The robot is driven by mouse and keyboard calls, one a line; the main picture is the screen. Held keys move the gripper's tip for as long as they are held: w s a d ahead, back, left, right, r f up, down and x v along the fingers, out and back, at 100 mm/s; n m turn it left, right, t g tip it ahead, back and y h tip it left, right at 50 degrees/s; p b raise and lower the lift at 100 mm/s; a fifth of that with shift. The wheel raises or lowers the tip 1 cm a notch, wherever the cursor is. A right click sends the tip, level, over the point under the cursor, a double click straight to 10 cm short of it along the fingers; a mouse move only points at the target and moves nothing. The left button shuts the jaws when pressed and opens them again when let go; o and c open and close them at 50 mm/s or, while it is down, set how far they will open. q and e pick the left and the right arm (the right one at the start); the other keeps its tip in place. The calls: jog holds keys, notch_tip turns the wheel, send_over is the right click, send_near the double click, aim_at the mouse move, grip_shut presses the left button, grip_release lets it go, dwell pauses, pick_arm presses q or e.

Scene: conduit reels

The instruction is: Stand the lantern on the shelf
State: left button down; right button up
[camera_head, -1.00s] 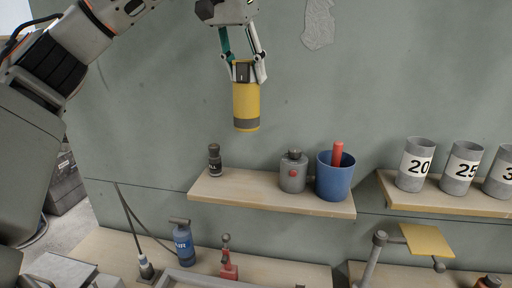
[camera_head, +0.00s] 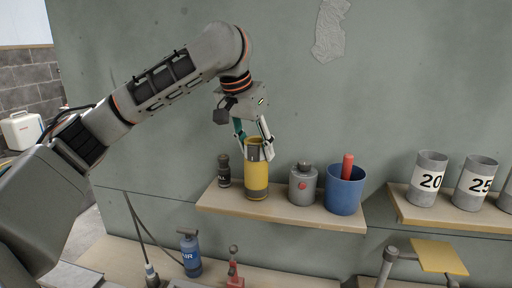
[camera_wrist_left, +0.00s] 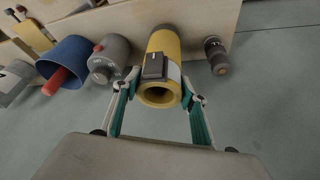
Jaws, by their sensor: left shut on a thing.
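The lantern is a yellow cylinder (camera_head: 257,180) with a grey band and a dark block near its top. It is upright over the left part of the wooden shelf (camera_head: 285,216), its base at or just above the board; I cannot tell if it touches. It stands between a small black bottle and a grey canister. My left gripper (camera_head: 253,146) comes from above and is shut on the lantern's upper end. In the left wrist view the fingers (camera_wrist_left: 162,86) flank the lantern (camera_wrist_left: 164,45), whose hollow top faces the camera. My right gripper is not in view.
The black bottle (camera_head: 223,171) is close left of the lantern. The grey canister (camera_head: 302,186) with a red spot and a blue cup (camera_head: 344,192) holding a red stick are to the right. Numbered grey cylinders (camera_head: 427,180) stand on another shelf. A blue air bottle (camera_head: 190,254) is below.

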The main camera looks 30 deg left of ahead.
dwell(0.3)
pick_arm(q)
jog(key=c, duration=1.2)
grip_release()
jog(key=shift+f, duration=0.15)
jog(key=v, duration=1.2)
